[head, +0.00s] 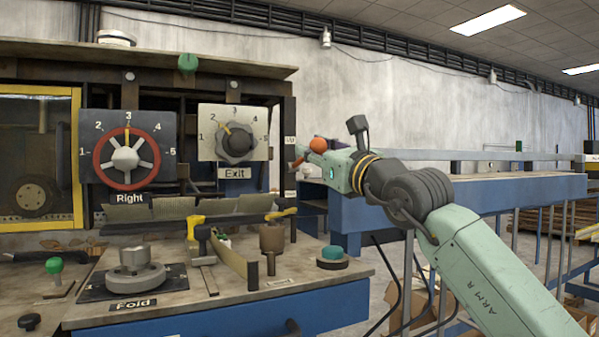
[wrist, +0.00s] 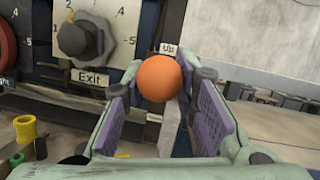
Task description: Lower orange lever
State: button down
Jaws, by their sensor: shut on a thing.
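The orange lever shows as a round orange knob (wrist: 159,78) between my fingers in the wrist view. It also shows as a small orange ball (head: 318,145) at my gripper's tip in the head view. My gripper (head: 311,152) reaches in from the right to the right edge of the machine. Its purple-padded fingers stand on both sides of the knob, and it is shut on it. An "Up" label (wrist: 169,48) is just above the knob in the wrist view. The lever's shaft and the lower end of its travel are hidden.
The Exit dial (head: 236,142) and the red-rimmed Right dial (head: 126,158) are on the panel to the left. A blue conveyor table (head: 480,195) is at right.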

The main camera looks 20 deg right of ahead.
notch_tip(320, 180, down, 6)
jog(key=b, duration=0.7)
jog(key=shift+s+f+b, duration=0.15)
jog(key=shift+b, duration=0.15)
jog(key=shift+a, duration=0.1)
dwell(0.8)
jog(key=c, duration=1.5)
grip_release()
jog(key=shift+a, duration=0.1)
jog(key=shift+c, duration=0.2)
jog(key=shift+o, duration=0.7)
jog(key=shift+d, duration=0.2)
jog(key=v, duration=1.2)
